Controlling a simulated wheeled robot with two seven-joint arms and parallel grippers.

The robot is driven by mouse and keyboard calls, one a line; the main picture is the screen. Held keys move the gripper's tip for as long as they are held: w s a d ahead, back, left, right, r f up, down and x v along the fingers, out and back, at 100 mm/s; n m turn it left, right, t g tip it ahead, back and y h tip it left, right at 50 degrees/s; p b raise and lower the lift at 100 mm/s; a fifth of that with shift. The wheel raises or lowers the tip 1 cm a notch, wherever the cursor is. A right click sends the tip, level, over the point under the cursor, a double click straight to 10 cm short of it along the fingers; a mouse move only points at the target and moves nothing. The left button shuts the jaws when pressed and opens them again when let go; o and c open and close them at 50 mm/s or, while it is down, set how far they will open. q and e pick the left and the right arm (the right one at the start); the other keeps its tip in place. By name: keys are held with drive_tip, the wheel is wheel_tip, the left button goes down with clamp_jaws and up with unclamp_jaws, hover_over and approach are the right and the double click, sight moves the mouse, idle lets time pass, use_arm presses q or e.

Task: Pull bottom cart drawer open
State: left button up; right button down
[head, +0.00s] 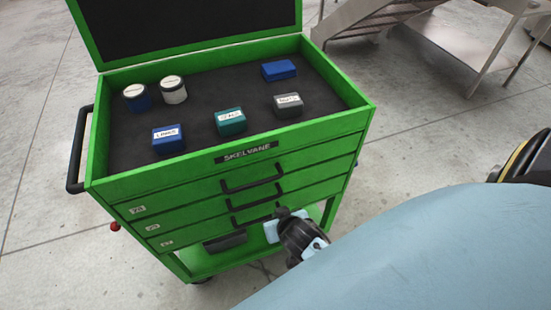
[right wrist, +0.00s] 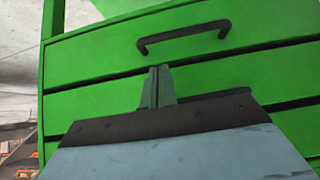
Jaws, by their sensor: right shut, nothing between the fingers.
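The green cart (head: 185,190) stands in front of me with three drawers stacked on its front, all looking closed. The bottom drawer (head: 205,234) has a dark bar handle (head: 262,221), partly hidden by my right gripper. My right gripper (head: 287,212) is at the right end of that handle. In the right wrist view the gripper's fingers (right wrist: 157,86) are together and empty, against the green drawer front. A black handle (right wrist: 185,36) shows above them, and a dark bar shows low behind the gripper's body. Contact with the handle cannot be told. My left gripper is not in view.
The cart's top tray holds blue, teal and grey boxes (head: 231,121) and two lidded jars (head: 173,90). A dark side handle (head: 78,150) sticks out at the left. A lower green shelf (head: 205,264) lies below the drawers. A metal table (head: 470,50) stands behind right.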

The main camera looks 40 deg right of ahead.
drive_tip(key=b, duration=0.3)
approach(267, 208)
drive_tip(key=x, duration=0.4)
drive_tip(key=shift+w+d+f, duration=0.15)
drive_tip(key=shift+w+f, duration=0.1)
drive_tip(key=shift+w, duration=0.1)
drive_tip(key=shift+s, duration=0.15)
